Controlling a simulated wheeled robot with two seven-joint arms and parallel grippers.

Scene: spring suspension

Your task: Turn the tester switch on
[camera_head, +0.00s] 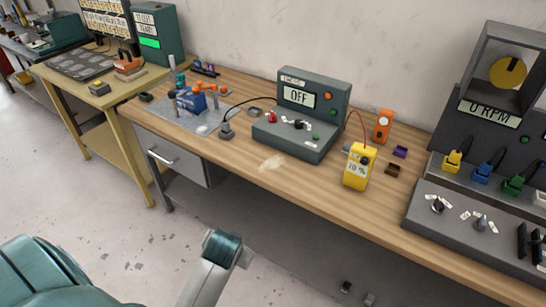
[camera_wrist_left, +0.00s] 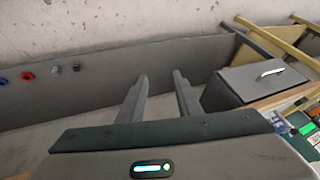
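The tester (camera_head: 319,135) is a dark grey box on the wooden bench, and its raised display (camera_head: 299,96) reads OFF. A small black switch (camera_head: 296,124) with white labels beside it is on its sloped lower panel; its exact lever position is too small to tell. A red part (camera_head: 272,117) is to its left. My left gripper (camera_wrist_left: 161,76) shows in the left wrist view with its two fingers apart and nothing between them. It is away from the tester, which I cannot make out in that view. My right gripper is not in view.
A blue vise (camera_head: 190,101) is at left. A grey RPM machine (camera_head: 470,225) is at far right. A drawer (camera_wrist_left: 262,78) shows in the wrist view.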

